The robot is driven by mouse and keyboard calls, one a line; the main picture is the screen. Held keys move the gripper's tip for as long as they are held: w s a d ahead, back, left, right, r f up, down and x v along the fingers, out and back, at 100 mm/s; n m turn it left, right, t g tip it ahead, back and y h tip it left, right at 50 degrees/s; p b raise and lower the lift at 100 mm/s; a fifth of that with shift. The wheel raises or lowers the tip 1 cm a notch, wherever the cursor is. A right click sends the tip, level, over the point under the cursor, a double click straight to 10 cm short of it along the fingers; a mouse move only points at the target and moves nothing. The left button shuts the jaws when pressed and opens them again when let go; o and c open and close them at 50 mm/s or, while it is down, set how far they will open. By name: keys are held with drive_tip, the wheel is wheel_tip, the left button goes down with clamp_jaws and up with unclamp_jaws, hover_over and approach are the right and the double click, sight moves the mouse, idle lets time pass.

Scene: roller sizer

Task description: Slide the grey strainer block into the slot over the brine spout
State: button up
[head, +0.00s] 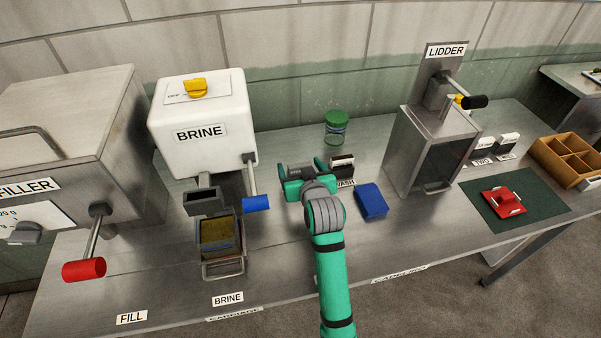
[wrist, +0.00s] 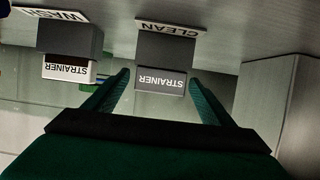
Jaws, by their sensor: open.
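The grey strainer block (wrist: 162,82), labelled STRAINER, stands by the CLEAN label (wrist: 170,27) in the wrist view, which looks upside down. My gripper (wrist: 158,76) is open, with one finger on each side of the block; I cannot tell whether they touch it. In the head view my gripper (head: 302,172) is over the bench, and the grey block (head: 299,169) is mostly hidden by it. The white BRINE tank (head: 199,110) stands to the left, with a dark, box-like slot piece (head: 205,200) below it at the spout. I see no block in that slot.
A second strainer block with a white front (wrist: 70,70) stands close beside, at the WASH label. The blue-handled lever (head: 256,202) sticks out between gripper and slot.

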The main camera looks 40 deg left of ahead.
sight(300, 165)
drive_tip(key=c, duration=1.2)
drive_tip(key=shift+o, duration=0.2)
wheel_tip(300, 165, up, 10)
